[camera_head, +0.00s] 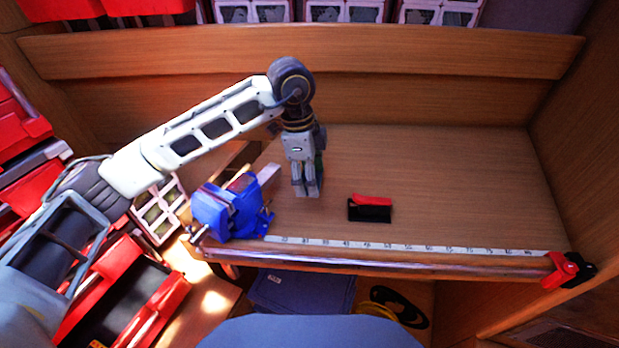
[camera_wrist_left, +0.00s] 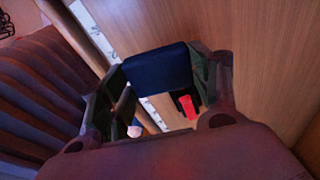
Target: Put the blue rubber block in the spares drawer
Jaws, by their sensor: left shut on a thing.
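My left gripper (camera_head: 306,190) points down over the wooden bench, right of the blue vise, in the head view. In the left wrist view it is shut on a dark blue block (camera_wrist_left: 160,72), one finger at each end. The block is hard to make out in the head view, and I cannot tell whether it touches the bench. An open red drawer with a dark inside (camera_head: 170,296) is at the lower left of the head view; no readable label shows that it is the spares drawer. My right gripper is not in view.
A blue vise (camera_head: 230,208) stands at the bench's left front corner. A black block with a red piece (camera_head: 370,212) lies right of my gripper. A white ruler strip (camera_head: 400,246) runs along the front edge. A red clamp (camera_head: 562,270) sits at the right corner. The bench's right side is clear.

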